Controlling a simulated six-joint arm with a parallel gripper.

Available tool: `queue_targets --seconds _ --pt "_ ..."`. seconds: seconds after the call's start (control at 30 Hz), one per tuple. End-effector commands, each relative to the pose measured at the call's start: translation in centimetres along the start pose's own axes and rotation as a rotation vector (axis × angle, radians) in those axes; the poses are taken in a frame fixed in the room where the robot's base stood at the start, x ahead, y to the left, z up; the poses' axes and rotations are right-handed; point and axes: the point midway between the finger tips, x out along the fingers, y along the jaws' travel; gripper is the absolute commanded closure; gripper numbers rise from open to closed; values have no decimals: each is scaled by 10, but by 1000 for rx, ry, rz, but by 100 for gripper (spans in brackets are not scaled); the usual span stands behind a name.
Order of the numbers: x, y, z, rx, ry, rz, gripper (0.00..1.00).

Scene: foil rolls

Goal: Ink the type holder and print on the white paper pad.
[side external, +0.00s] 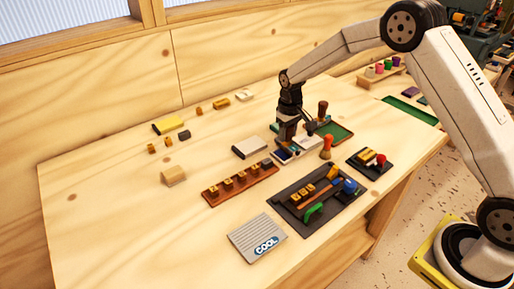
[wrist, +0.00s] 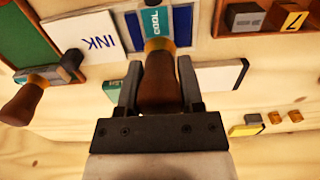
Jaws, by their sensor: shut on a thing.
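My gripper (wrist: 158,88) is shut on the brown wooden handle of the type holder (wrist: 158,95). The holder has a brass collar and a teal label reading COOL. Its head is over the blue ink pad (wrist: 180,22); I cannot tell whether it touches. In the side view my gripper (side external: 289,134) is low over the ink pad (side external: 282,156), and the holder is mostly hidden. The ink pad's white lid marked INK (wrist: 92,38) lies beside it. The white paper pad (side external: 250,147) lies left of the gripper, and it also shows in the wrist view (wrist: 218,76).
A green tray (side external: 340,131) and a dark wooden-handled tool (wrist: 22,104) are close beside the gripper. An orange-handled stamp (side external: 327,150), a type rack (side external: 240,182), a dark tool tray (side external: 318,215) and a grey COOL sign (side external: 250,235) lie nearby.

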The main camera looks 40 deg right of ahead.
Motion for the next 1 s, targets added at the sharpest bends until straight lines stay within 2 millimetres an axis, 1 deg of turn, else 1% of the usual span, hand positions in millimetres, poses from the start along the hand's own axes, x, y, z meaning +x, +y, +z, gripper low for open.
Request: queue_targets --seconds 1.0 --pt "5 0 0 0 2 0 90"
